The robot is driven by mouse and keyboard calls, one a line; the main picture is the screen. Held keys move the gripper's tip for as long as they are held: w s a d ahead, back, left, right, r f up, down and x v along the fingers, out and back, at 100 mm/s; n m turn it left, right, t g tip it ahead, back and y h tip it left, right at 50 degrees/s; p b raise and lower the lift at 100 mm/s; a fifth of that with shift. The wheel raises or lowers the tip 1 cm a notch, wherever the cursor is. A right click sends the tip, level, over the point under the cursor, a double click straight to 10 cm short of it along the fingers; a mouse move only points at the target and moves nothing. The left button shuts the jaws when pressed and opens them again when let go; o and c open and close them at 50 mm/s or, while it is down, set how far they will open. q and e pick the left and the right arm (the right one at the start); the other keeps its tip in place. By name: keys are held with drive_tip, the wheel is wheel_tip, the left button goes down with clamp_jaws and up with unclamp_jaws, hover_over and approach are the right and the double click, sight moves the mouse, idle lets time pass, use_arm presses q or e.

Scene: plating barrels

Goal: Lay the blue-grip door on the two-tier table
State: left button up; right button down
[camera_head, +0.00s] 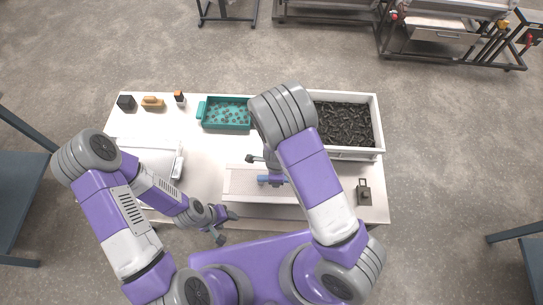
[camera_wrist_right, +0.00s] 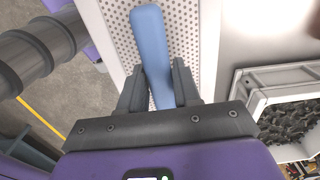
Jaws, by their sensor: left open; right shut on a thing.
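The blue-grip door is a pale, perforated panel (camera_head: 240,184) with a blue bar grip (camera_wrist_right: 151,45). In the head view it is level over the front middle of a white-topped table (camera_head: 205,160); I cannot tell whether it touches the top. My right gripper (camera_wrist_right: 159,82) is shut on the blue grip, one finger on each side. In the head view my right arm hides most of that gripper and part of the door. My left gripper (camera_head: 228,226) is open and empty near the table's front edge, left of the door. I cannot tell which table is the two-tier one.
A teal tray of small parts (camera_head: 200,113) and a pale bin of dark parts (camera_head: 378,125) stand at the back. A white box (camera_head: 150,143) is at left. Small items, including a dark block (camera_head: 125,102), line the back left. A dark fixture (camera_head: 364,193) is at front right.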

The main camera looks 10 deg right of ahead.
drive_tip(key=shift+w, duration=0.4)
drive_tip(key=shift+w+f, duration=0.1)
drive_tip(key=shift+f, duration=0.05)
drive_tip(key=shift+s+f+b, duration=0.2)
drive_tip(key=shift+s+b, duration=0.25)
drive_tip(key=shift+s, duration=0.05)
drive_tip(key=shift+f, duration=0.2)
drive_tip(key=shift+w+f+b, duration=0.15)
drive_tip(key=shift+f+b, duration=0.6)
drive_tip(key=shift+b, duration=0.15)
wheel_tip(320, 180, down, 2)
drive_tip(key=b, duration=0.2)
drive_tip(key=shift+f+b, duration=0.2)
drive_tip(key=shift+b, duration=0.1)
use_arm(q)
wheel_tip(320, 180, down, 7)
drive_tip(key=b, duration=0.2)
drive_tip(key=shift+w+f, duration=0.15)
drive_tip(key=shift+w, duration=0.1)
use_arm(e)
drive_tip(key=shift+f, duration=1.75)
drive_tip(key=c, duration=0.7)
unclamp_jaws()
